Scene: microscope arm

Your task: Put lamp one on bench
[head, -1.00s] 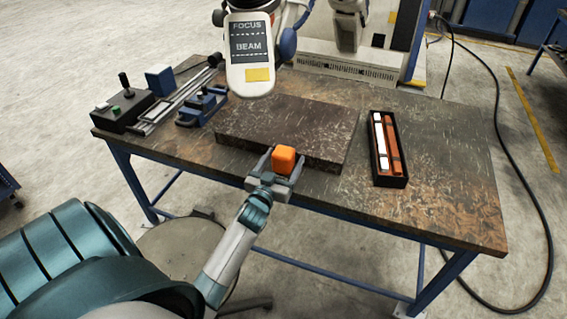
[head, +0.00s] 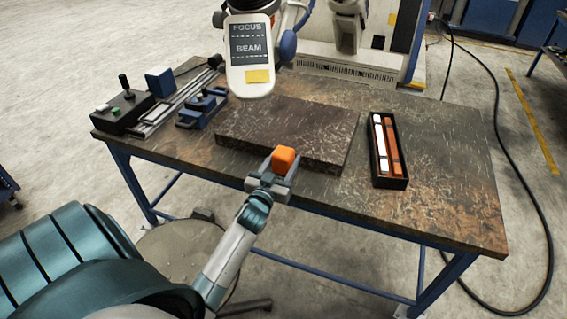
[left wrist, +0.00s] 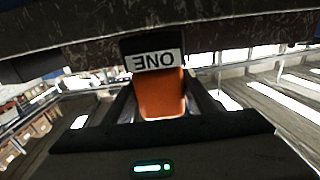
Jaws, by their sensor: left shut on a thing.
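Lamp one is an orange block (head: 284,159) at the front edge of the dark slab on the bench (head: 440,205). In the left wrist view its orange body (left wrist: 161,97) has a black part with a white label (left wrist: 153,61) reading "ONE" upside down. My left gripper (head: 275,181) is shut on lamp one, with its fingers along the sides of the orange body. I cannot tell whether the lamp touches the slab. My right gripper is not in view.
The dark slab (head: 290,130) has a clear top. A black tray (head: 396,182) with a white and an orange bar stands to its right. A control box (head: 122,112) and a blue clamp (head: 203,106) are at the left. A white FOCUS/BEAM panel (head: 249,88) hangs above the back.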

